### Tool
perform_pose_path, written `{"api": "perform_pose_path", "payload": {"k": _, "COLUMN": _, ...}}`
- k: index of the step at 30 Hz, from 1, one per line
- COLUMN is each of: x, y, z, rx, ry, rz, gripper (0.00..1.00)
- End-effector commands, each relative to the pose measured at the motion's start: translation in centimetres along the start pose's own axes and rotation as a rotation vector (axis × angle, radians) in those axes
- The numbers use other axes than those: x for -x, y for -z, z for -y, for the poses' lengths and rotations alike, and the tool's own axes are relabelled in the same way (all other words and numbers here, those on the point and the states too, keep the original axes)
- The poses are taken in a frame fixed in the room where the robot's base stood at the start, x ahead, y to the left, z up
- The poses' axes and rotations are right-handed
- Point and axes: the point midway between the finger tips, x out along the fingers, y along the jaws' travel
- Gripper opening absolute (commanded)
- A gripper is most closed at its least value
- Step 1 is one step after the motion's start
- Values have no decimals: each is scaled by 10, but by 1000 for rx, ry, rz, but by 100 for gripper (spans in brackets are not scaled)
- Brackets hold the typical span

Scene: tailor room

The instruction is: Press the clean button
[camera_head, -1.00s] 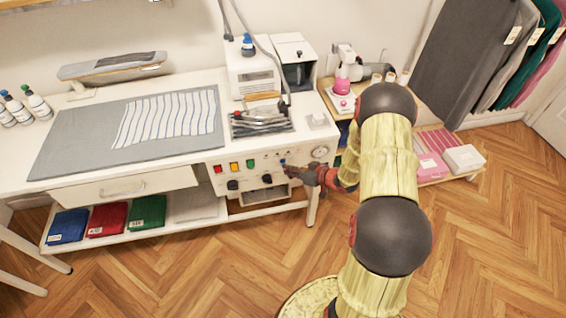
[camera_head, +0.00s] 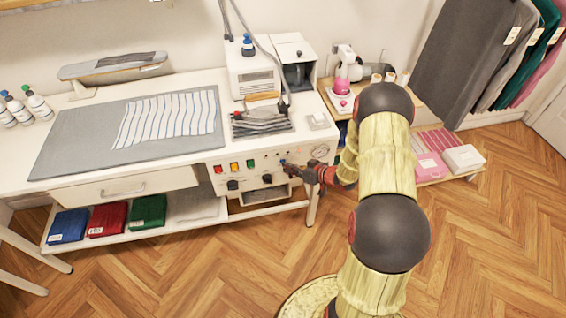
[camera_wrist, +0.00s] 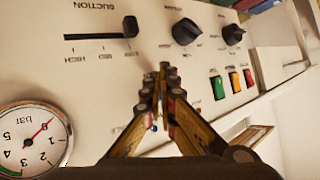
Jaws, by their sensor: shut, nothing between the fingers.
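The white control panel (camera_head: 262,170) on the front of the ironing table carries lit red, orange and green switches, black knobs and a round gauge. A small blue button (camera_head: 283,162) shows just above my gripper's tips in the head view. My gripper (camera_head: 287,168) is shut and empty, close in front of the panel. In the wrist view my gripper's fingertips (camera_wrist: 163,72) meet in front of the panel, and a small blue spot (camera_wrist: 153,127) shows between the fingers. I cannot tell whether the tips touch the panel. No label reading "clean" is legible, and my fingers hide part of the panel.
The pressure gauge (camera_wrist: 33,138) is at the lower left in the wrist view, with the suction slider (camera_wrist: 95,37) above it. The green switch (camera_wrist: 218,88) and a black knob (camera_wrist: 186,32) are to the right.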

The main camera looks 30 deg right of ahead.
Motion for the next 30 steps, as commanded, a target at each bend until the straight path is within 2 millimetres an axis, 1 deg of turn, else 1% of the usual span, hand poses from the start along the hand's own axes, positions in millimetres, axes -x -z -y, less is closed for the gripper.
{"api": "perform_pose_path", "payload": {"k": 10, "x": -1, "y": 1, "z": 0, "rx": 0, "ry": 0, "rz": 0, "gripper": 0}}
{"api": "perform_pose_path", "payload": {"k": 18, "x": 6, "y": -3, "z": 4, "rx": -1, "ry": 0, "rz": 0, "gripper": 0}}
{"api": "perform_pose_path", "payload": {"k": 26, "x": 7, "y": -5, "z": 5, "rx": 0, "ry": 0, "rz": 0, "gripper": 0}}
{"api": "perform_pose_path", "payload": {"k": 30, "x": 11, "y": -7, "z": 8, "rx": -1, "ry": 0, "rz": 1, "gripper": 0}}
